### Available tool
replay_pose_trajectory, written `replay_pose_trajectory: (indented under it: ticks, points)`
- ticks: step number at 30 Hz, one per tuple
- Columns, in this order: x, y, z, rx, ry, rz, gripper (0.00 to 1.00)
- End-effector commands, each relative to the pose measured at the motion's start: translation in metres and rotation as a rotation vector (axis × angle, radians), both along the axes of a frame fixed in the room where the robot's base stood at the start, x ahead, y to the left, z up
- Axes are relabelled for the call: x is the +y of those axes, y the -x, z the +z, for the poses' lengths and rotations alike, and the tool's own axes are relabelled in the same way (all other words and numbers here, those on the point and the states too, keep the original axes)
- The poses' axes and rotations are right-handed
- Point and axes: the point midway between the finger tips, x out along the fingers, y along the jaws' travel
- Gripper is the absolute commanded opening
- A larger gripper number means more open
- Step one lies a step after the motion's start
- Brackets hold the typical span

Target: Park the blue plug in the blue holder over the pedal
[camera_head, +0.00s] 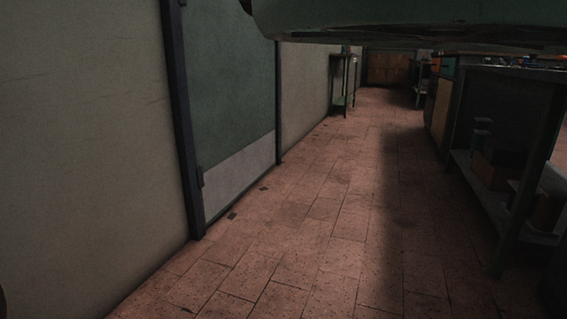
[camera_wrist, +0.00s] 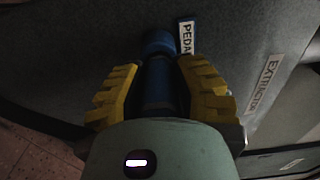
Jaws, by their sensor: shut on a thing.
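In the wrist view, my gripper (camera_wrist: 160,68) has yellow ridged fingers closed on the blue plug (camera_wrist: 157,88), a dark blue cylinder between them. A rounded blue end (camera_wrist: 158,42) shows beyond the fingertips, against a dark grey panel and just left of a label reading "PEDA", its last part hidden by a finger. I cannot tell whether this rounded end is part of the plug or the blue holder, nor whether the plug touches the panel. The head view shows neither plug, holder nor gripper.
The dark panel (camera_wrist: 75,60) fills much of the wrist view, with an "EXTRACTOR" label (camera_wrist: 264,85) at right. The head view shows a tiled aisle (camera_head: 340,200) with clear floor, a wall with a green door (camera_head: 228,90) at left, and a shelved bench (camera_head: 510,95) at right.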

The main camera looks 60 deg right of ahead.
Motion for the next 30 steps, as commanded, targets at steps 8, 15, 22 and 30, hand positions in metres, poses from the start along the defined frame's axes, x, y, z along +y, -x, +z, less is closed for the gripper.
replay_pose_trajectory:
  ticks: [8,15,22,30]
  points:
    - [-0.002,0.011,0.000,0.002,0.000,0.003,0.00]
    - [-0.004,0.021,-0.001,0.003,0.000,0.005,0.00]
    - [-0.006,0.029,-0.001,0.003,0.001,0.004,0.00]
    - [-0.009,0.039,0.000,0.001,0.000,0.003,0.00]
